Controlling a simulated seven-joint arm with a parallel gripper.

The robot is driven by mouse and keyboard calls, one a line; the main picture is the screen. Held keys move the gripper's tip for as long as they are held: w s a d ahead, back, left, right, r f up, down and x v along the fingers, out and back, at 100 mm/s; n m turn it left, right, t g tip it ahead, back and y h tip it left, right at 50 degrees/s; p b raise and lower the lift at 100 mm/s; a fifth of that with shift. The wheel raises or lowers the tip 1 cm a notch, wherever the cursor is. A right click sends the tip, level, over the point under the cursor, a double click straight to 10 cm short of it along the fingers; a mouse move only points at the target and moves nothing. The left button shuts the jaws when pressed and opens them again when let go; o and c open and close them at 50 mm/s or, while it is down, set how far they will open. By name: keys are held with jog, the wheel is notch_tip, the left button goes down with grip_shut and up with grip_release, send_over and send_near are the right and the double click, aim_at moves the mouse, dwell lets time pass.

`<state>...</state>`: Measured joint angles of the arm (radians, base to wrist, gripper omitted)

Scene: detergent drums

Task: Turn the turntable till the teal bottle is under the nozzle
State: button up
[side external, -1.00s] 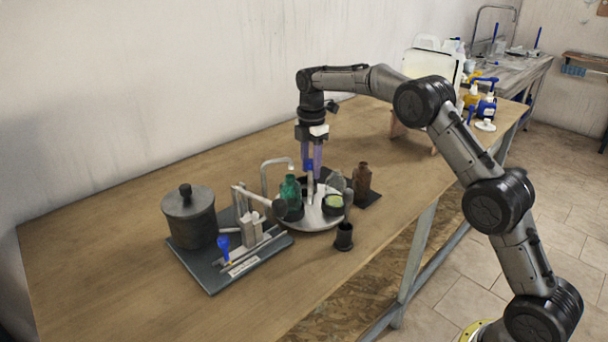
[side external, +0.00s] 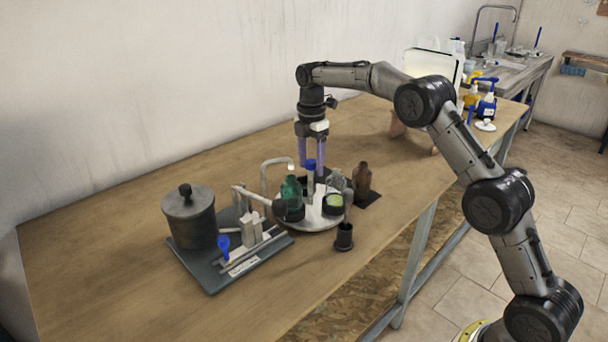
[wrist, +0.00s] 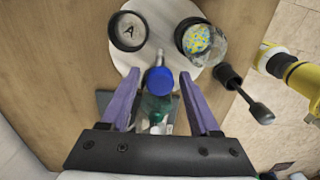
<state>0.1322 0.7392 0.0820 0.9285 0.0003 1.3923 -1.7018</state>
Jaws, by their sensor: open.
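The pale round turntable (side external: 322,222) stands mid-table and also shows in the wrist view (wrist: 165,14). The teal bottle (side external: 291,193) is upright at its left side. In the side view the nozzle tip (side external: 291,167) appears just above the bottle's neck; exact alignment in depth is unclear. A blue-capped post (side external: 310,166) rises near the bottle. My gripper (side external: 311,176) is open, with its two purple fingers pointing down beside the post. In the wrist view the blue cap (wrist: 160,81) lies between the spread fingers, with gaps on both sides. It partly hides the teal bottle (wrist: 155,108).
A brown bottle (side external: 362,182) stands behind, a black cup (side external: 344,236) in front. A lidded pot (side external: 189,217) stands left. The front-left tabletop is clear.

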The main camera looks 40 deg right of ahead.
jog(key=shift+r, duration=2.95)
